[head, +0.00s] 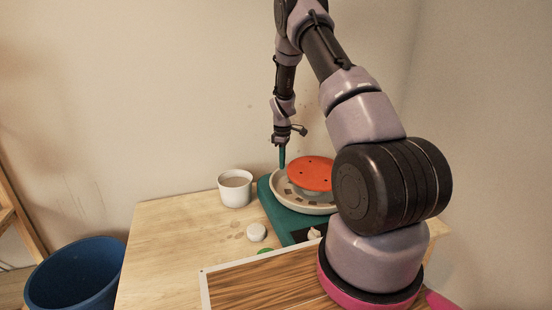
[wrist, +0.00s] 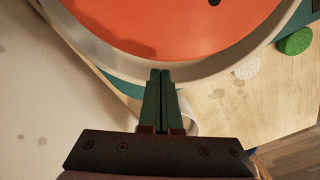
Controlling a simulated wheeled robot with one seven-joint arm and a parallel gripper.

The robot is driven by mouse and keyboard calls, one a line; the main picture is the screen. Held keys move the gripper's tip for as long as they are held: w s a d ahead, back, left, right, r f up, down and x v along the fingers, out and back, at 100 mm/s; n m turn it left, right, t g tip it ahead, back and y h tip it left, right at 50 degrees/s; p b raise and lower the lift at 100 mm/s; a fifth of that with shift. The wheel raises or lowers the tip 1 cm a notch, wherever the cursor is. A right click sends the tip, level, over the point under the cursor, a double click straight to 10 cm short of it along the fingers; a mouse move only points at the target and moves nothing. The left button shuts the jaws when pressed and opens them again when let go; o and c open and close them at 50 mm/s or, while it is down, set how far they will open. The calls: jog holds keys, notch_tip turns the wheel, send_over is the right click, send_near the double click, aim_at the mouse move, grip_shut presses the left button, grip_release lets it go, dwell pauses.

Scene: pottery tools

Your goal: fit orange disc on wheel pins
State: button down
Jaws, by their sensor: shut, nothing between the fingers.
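The orange disc (head: 311,173) lies over the middle of the pottery wheel, inside its pale round basin (head: 331,208). A few dark holes show in the disc. The wheel's body (head: 268,202) is teal. The wheel pins cannot be seen. My gripper (head: 282,158) points down at the basin's back left edge, left of the disc. In the wrist view my gripper (wrist: 160,74) has its green fingers together and empty, with the tips at the basin rim, just short of the disc (wrist: 165,28). Whether the disc sits flat on the pins I cannot tell.
A white cup (head: 235,188) with brownish contents stands left of the wheel. A round white piece (head: 257,232) and a green piece (head: 265,250) lie in front. A blue bin (head: 76,275) stands left of the table. The table's left part is clear.

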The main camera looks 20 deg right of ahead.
jog(key=shift+s+d, duration=0.3)
jog(key=shift+d, duration=0.1)
jog(key=shift+s+d, duration=0.55)
jog(key=shift+d, duration=0.2)
